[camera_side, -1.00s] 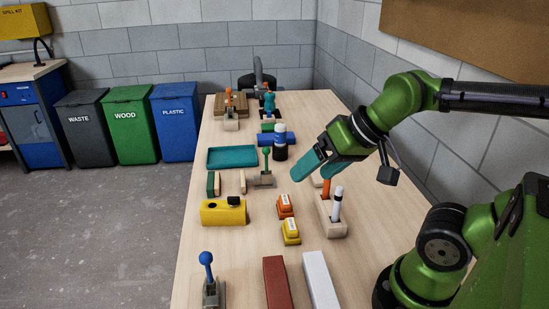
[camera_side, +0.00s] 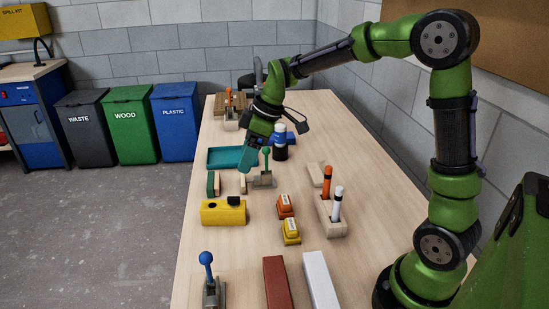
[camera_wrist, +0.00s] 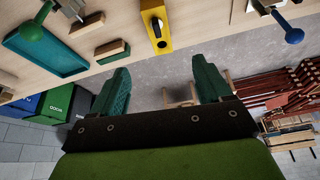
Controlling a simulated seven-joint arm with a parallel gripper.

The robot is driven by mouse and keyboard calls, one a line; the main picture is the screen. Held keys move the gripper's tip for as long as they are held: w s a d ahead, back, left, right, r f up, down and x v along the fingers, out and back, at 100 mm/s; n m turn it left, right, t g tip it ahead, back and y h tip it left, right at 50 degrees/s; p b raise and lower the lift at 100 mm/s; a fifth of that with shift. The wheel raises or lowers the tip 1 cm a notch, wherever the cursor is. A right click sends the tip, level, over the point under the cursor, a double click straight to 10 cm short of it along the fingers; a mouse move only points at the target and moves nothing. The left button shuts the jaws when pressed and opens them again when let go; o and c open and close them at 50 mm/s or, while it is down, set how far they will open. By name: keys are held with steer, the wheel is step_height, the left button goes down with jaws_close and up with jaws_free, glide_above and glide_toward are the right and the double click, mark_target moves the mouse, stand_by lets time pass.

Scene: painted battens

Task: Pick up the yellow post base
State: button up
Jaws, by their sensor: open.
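The yellow post base (camera_side: 223,213) is a yellow block with a round dark hole in its top and a black piece near one end. It lies on the table's left side in the side view. In the wrist view the yellow post base (camera_wrist: 166,37) is at the top middle, beyond my fingertips. My gripper (camera_side: 250,161) is in the air behind the block and a little right of it, apart from it. In the wrist view my gripper (camera_wrist: 160,78) has its two teal fingers wide apart with nothing between them.
A green-knobbed lever (camera_side: 266,154) stands close to my gripper. A teal tray (camera_side: 228,158) lies behind the block, with a green-and-wood batten (camera_side: 212,184) between. Small orange (camera_side: 285,205) and yellow (camera_side: 291,231) labelled blocks lie to the right. A blue-knobbed lever (camera_side: 206,261) is in front.

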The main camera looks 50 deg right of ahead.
glide_above(226, 205)
steer(key=s+d, duration=0.1)
steer(key=s, duration=0.1)
steer(key=f, duration=1)
steer(key=shift+s+d+f, duration=0.15)
steer(key=shift+s+d, duration=0.05)
steer(key=shift+w+x, duration=0.15)
steer(key=shift+x, duration=1.35)
steer(key=shift+w+x, duration=0.2)
steer(key=shift+x, duration=1.3)
steer(key=shift+c, duration=0.4)
steer(key=c, duration=1.2)
